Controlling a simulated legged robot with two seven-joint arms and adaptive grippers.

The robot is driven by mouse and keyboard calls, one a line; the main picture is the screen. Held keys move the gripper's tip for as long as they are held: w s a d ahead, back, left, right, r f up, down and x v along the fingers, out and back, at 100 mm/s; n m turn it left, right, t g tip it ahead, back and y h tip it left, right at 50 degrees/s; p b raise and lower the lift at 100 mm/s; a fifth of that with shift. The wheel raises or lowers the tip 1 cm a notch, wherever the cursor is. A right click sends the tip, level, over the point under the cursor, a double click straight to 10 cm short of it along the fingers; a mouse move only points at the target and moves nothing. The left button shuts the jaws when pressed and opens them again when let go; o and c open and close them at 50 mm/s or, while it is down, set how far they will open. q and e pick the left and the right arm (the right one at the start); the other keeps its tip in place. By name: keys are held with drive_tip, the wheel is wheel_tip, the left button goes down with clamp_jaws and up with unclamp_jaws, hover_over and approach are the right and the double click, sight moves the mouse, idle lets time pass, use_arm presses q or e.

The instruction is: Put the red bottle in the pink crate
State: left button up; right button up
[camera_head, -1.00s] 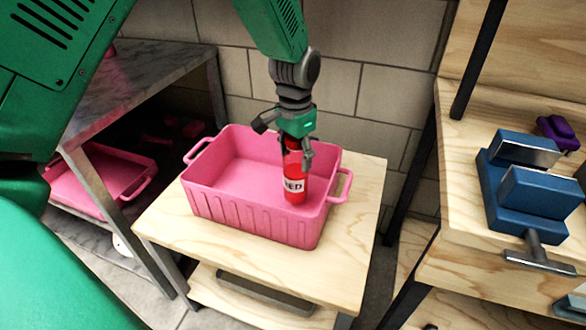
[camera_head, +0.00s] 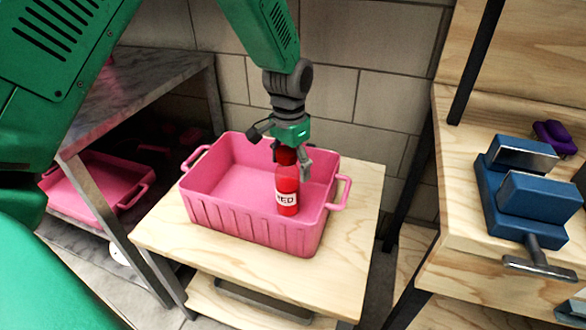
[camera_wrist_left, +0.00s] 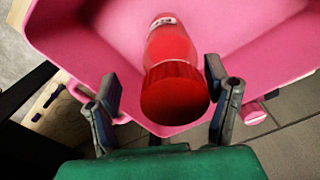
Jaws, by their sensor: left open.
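The red bottle (camera_head: 288,190) is upright within the pink crate (camera_head: 235,218), near its right front part, with a white label facing me. I cannot tell for certain whether its base rests on the crate floor. My left gripper (camera_head: 291,156) is above it, fingers on either side of the bottle's top. In the left wrist view, the open fingers (camera_wrist_left: 160,88) stand apart from the bottle's red cap (camera_wrist_left: 174,92), with gaps on both sides. The pink crate (camera_wrist_left: 90,50) lies beyond. My right gripper is not in view.
The crate stands on a small wooden table (camera_head: 170,238) before a block wall (camera_head: 345,100). Another pink tray (camera_head: 100,180) sits on a shelf at left. A blue vise (camera_head: 530,195) and a purple object (camera_head: 555,137) are on the wooden bench (camera_head: 460,215) at right.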

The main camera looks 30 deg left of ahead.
sight(286, 152)
use_arm(q)
drive_tip(key=r, duration=0.2)
drive_tip(key=r+p, duration=0.1)
drive_tip(key=r, duration=0.1)
drive_tip(key=a+r+p, duration=0.1)
drive_tip(key=r, duration=0.3)
drive_tip(key=r+p, duration=0.1)
drive_tip(key=shift+d+r, duration=0.2)
drive_tip(key=shift+d, duration=0.1)
drive_tip(key=shift+d+r, duration=0.2)
drive_tip(key=shift+r, duration=0.05)
drive_tip(key=shift+a+f, duration=0.15)
drive_tip(key=shift+a, duration=0.35)
drive_tip(key=shift+d, duration=0.1)
